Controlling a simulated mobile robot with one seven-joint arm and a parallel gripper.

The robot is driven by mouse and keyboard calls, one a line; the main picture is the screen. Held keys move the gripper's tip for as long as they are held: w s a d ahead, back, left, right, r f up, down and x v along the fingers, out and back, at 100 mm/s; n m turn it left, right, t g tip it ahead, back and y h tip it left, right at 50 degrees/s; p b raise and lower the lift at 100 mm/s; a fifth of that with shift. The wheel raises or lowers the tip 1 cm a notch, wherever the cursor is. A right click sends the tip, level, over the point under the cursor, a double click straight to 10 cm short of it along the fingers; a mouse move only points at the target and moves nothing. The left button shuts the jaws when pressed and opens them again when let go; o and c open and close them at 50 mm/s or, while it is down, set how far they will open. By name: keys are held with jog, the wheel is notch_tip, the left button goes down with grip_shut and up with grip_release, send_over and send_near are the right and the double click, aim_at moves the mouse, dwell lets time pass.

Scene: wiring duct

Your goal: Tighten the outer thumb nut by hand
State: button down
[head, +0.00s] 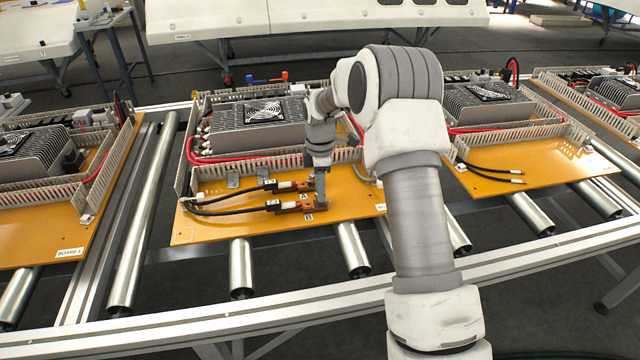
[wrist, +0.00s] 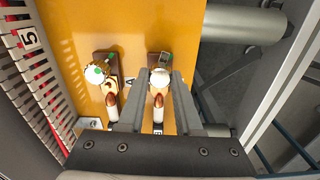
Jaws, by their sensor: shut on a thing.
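Two terminals sit side by side on the orange board, near the labels A and B. In the wrist view the outer thumb nut (wrist: 160,77), a pale round knob, is between the fingertips of my gripper (wrist: 161,82), which is shut on it. The inner thumb nut (wrist: 96,74), pale with a green mark, stands free to the left. A copper cable lug (wrist: 158,101) lies below the held nut, between the fingers. In the head view my gripper (head: 320,200) points down at the outer terminal and hides its nut.
Black cables (head: 235,209) run left from both terminals. A slotted wiring duct (wrist: 45,75) borders the board (head: 225,229), with a finned unit (head: 260,125) behind. Neighbouring boards lie left and right on the roller conveyor (head: 241,268). The board's front edge is clear.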

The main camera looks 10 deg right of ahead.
jog(key=m+p, duration=0.1)
jog(key=m, duration=0.3)
jog(key=shift+r+m, duration=0.15)
jog(key=shift+m, duration=0.25)
jog(key=m+p, duration=0.1)
jog(key=m, duration=0.4)
jog(key=shift+w, duration=0.1)
jog(key=m, duration=0.5)
jog(key=shift+r+m+p, duration=0.1)
jog(key=shift+m+p, duration=0.25)
jog(key=shift+m, duration=0.05)
jog(key=m, duration=0.4)
jog(key=shift+w+m, duration=0.1)
jog(key=shift+m, duration=0.2)
jog(key=m+p, duration=0.1)
jog(key=m, duration=0.3)
jog(key=shift+m, duration=0.3)
jog(key=m+p, duration=0.1)
jog(key=m, duration=0.3)
jog(key=m+p, duration=0.1)
jog(key=m, duration=0.4)
jog(key=shift+r, duration=0.1)
jog(key=shift+m+p, duration=0.6)
jog(key=shift+m, duration=1.6)
